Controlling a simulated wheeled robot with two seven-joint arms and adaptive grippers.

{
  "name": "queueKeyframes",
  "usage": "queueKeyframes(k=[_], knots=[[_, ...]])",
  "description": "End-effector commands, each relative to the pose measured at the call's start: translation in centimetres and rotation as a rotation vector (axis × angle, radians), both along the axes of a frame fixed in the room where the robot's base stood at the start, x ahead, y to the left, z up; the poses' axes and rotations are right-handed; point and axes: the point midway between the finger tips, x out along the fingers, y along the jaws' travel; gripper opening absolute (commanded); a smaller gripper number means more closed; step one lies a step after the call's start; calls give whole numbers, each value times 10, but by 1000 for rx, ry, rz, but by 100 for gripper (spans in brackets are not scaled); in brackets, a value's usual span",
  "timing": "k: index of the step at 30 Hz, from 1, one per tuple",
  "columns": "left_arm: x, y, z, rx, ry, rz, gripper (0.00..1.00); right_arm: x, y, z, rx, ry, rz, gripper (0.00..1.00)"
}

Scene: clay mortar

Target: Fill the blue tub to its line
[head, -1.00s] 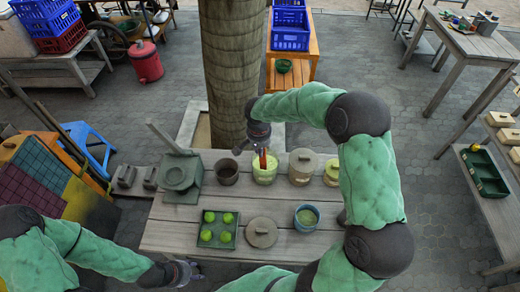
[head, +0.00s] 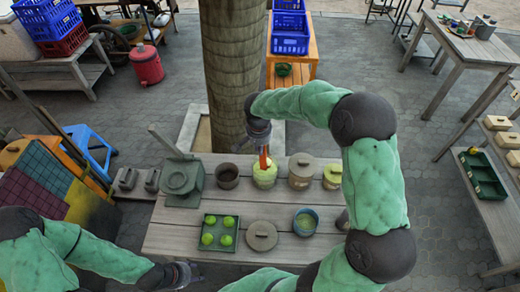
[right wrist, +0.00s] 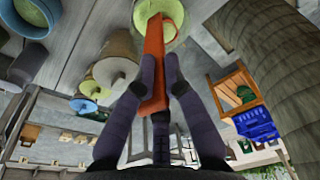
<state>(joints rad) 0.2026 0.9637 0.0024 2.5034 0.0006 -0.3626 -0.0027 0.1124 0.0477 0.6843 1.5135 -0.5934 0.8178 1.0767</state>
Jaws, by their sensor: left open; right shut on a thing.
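The blue tub (head: 306,230) stands at the right front of the wooden table with some green material in it; I cannot make out its line. A pale green tub (head: 264,180) with light yellow-green contents stands at the back middle. My right gripper (head: 262,148) is shut on an orange handle (head: 264,159), directly above the pale green tub. The handle's lower end is at the contents, and whatever is on it is hidden. In the right wrist view the orange handle (right wrist: 154,65) runs between the fingers towards a green tub's mouth. My left gripper (head: 190,273) is open and empty at the table's front left.
On the table are a dark pot (head: 227,175), a lidded beige pot (head: 301,172), a yellow-green pot (head: 332,176), a round lid (head: 262,236), a green tray (head: 209,244) with several green balls, and a grey-green stand (head: 183,180). A tree trunk (head: 234,75) rises behind.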

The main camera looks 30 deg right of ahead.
Motion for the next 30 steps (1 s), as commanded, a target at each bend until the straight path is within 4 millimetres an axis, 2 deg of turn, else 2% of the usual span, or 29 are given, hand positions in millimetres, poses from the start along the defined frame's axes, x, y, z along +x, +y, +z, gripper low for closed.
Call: queueKeyframes(k=[3,15,30], knots=[[0,0,9,0,0,0,47,0,0,15,0,0,-1,0],[0,0,30,0,0,0,47,0,0,54,0,0,1,0],[0,0,29,0,0,0,47,0,0,55,0,0,0,0]])
